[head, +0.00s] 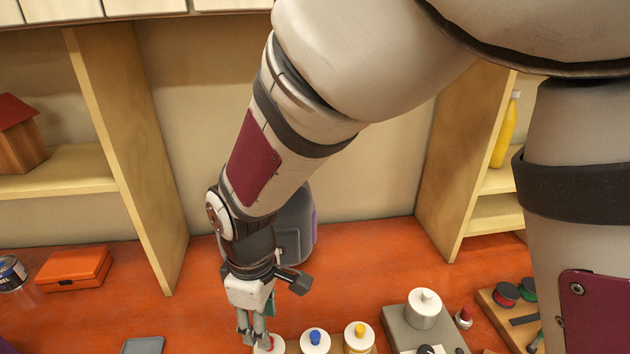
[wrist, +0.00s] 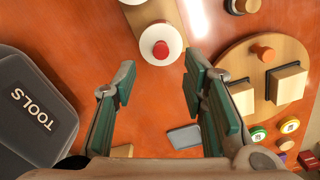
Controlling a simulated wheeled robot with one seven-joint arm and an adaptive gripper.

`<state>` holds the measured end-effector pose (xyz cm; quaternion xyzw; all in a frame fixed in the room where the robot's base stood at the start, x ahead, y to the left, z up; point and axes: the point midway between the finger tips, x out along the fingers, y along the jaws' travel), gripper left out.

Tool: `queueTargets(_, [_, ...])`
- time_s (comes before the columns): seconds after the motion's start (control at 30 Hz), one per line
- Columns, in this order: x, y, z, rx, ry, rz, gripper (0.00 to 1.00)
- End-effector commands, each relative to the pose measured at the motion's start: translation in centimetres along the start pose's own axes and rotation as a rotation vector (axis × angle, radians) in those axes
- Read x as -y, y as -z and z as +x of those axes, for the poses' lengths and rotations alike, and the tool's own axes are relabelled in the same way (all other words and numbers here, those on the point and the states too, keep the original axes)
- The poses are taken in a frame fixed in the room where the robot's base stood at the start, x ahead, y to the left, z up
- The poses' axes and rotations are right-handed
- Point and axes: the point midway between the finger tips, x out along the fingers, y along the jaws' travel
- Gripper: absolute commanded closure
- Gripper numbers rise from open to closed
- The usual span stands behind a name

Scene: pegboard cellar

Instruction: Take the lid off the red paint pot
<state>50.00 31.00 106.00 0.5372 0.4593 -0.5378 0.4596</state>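The red paint pot shows in the wrist view as a round white lid (wrist: 172,36) with a red knob (wrist: 160,49), standing on a pale wooden strip (wrist: 148,12). The pot's body is hidden under the lid from here. In the head view the red knob (head: 269,343) shows at the bottom edge, partly behind my fingers. My gripper (wrist: 161,70) is open and empty, its two green-padded fingers wide apart. The lid lies beyond the fingertips, roughly in line with the gap between them. In the head view my gripper (head: 257,336) hangs down right by the red knob.
Pots with a blue knob (head: 315,337) and a yellow knob (head: 359,331) stand to the right in the same row. A dark tool bag (wrist: 34,112) lies left in the wrist view. A round wooden board with blocks (wrist: 289,84) lies right. An orange box (head: 74,268) stands far left.

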Motion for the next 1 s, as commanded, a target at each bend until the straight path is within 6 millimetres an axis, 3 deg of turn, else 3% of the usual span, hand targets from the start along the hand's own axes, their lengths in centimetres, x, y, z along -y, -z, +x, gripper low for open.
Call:
queueTargets(0.17, [0.1,-0.1,1.1,0.001,0.001,0.000,0.61])
queueTargets(0.5, [0.1,-0.5,5.3,0.001,0.001,0.001,0.61])
queueTargets(0.8, [0.0,-0.5,5.7,-0.001,0.000,0.001,0.61])
queueTargets(0.97, [0.0,-0.5,5.7,-0.001,0.000,0.001,0.97])
queueTargets(1.0, [0.0,-0.5,5.7,-0.001,0.000,0.001,0.97])
